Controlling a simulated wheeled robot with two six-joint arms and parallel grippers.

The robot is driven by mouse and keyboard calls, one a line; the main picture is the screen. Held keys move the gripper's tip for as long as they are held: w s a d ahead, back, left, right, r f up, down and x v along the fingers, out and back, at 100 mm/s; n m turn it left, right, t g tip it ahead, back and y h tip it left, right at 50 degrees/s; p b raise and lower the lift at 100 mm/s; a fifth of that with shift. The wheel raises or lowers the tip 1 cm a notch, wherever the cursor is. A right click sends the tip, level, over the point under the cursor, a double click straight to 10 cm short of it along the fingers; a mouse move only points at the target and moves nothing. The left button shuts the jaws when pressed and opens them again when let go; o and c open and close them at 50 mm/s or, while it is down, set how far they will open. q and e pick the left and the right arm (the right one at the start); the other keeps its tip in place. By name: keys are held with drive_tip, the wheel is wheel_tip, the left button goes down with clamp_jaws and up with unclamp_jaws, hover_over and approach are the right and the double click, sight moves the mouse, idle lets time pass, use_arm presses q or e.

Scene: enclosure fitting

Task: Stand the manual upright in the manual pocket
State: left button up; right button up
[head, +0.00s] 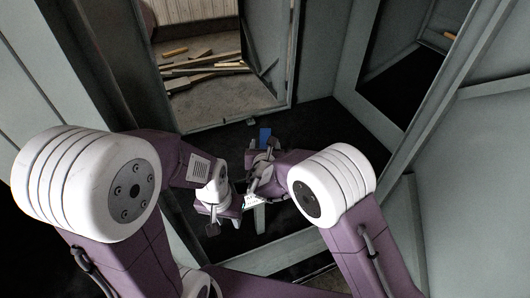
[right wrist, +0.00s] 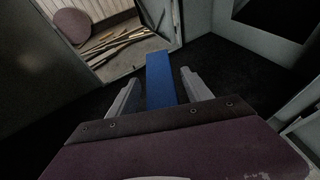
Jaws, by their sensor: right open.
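A flat blue piece, which looks like the manual (head: 264,133), shows just beyond my right gripper (head: 262,150) over the dark floor of the enclosure. In the right wrist view the blue manual (right wrist: 161,80) lies lengthwise between the two grey fingers of my right gripper (right wrist: 160,77). The fingers are open, with a gap on each side of the manual. Its near end is hidden by the gripper body. My left gripper (head: 222,222) is lower and to the left, near the front of the enclosure; its fingers are too small and covered to read. I cannot make out the manual pocket.
Grey enclosure walls (head: 362,95) and a frame post (head: 425,110) stand close on the right. A back opening shows loose wooden planks (head: 205,68) outside. A small grey piece (head: 251,122) lies on the dark floor. Dark floor right of the manual is clear.

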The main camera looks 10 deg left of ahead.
drive_tip(key=b+v, duration=0.3)
drive_tip(key=v, duration=0.8)
drive_tip(key=shift+s, duration=0.1)
drive_tip(key=s+d+f+m+g+h, duration=0.2)
drive_tip(key=d+f+m+g+h, duration=0.15)
drive_tip(key=d+m, duration=0.65)
drive_tip(key=s+d+f+m+g+h, duration=0.2)
drive_tip(key=d+f+m+g+h, duration=0.25)
drive_tip(key=d, duration=0.85)
drive_tip(key=s+d+f+m+g+y, duration=0.2)
drive_tip(key=s+m, duration=0.3)
drive_tip(key=m, duration=0.7)
drive_tip(key=s+d+f+m+g+y, duration=0.2)
drive_tip(key=s+m, duration=0.4)
drive_tip(key=m, duration=0.6)
drive_tip(key=shift+s+d+f+y, duration=0.2)
drive_tip(key=shift+d+f+y, duration=0.15)
drive_tip(key=shift+d+y, duration=0.4)
